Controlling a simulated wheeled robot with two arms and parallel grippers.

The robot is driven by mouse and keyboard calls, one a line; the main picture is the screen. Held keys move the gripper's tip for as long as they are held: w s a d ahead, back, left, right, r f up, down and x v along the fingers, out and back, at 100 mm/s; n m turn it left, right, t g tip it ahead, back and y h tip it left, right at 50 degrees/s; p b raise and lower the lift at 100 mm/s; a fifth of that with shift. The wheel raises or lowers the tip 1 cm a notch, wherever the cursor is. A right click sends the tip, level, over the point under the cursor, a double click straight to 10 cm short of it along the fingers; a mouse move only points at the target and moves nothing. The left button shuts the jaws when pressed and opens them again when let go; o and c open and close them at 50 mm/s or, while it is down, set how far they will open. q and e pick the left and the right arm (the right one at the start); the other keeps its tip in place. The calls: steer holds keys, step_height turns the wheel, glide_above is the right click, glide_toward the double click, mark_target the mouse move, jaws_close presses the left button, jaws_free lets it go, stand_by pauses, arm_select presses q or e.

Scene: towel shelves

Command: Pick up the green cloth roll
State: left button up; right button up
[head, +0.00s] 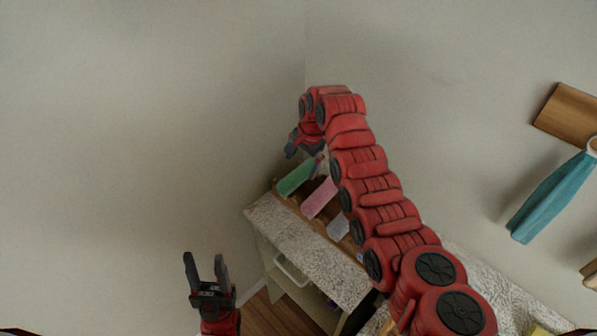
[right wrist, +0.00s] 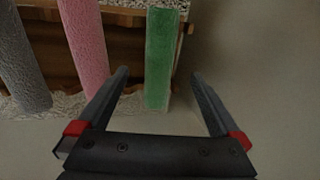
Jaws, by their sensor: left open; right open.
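The green cloth roll (head: 297,178) lies on the shelf unit at the far end of a row of rolls, beside a pink roll (head: 319,198). In the right wrist view the green roll (right wrist: 160,58) points lengthwise between the fingers of my right gripper (right wrist: 160,84), and the pink roll (right wrist: 85,42) is outside the left finger. My right gripper also shows in the head view (head: 304,150), just above the green roll's far end. It is open and empty; contact with the roll cannot be told. My left gripper (head: 206,264) is open and empty, low at the left.
A grey roll (right wrist: 24,58) lies beyond the pink one. Walls close in behind and left. A teal towel (head: 550,200) hangs at the right.

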mark_target(297, 173)
steer(key=shift+a+f+p, duration=0.2)
steer(key=shift+f+p, duration=0.15)
steer(key=shift+f, duration=0.05)
steer(key=x, duration=0.1)
steer(key=p+x, duration=0.1)
steer(key=x, duration=0.1)
steer(key=shift+s+a+f, duration=0.1)
steer(key=shift+s+a, duration=0.1)
steer(key=shift+s, duration=0.05)
steer(key=shift+x, duration=0.75)
steer(key=shift+d, duration=0.1)
steer(key=c, duration=1.5)
steer(key=shift+o, duration=0.2)
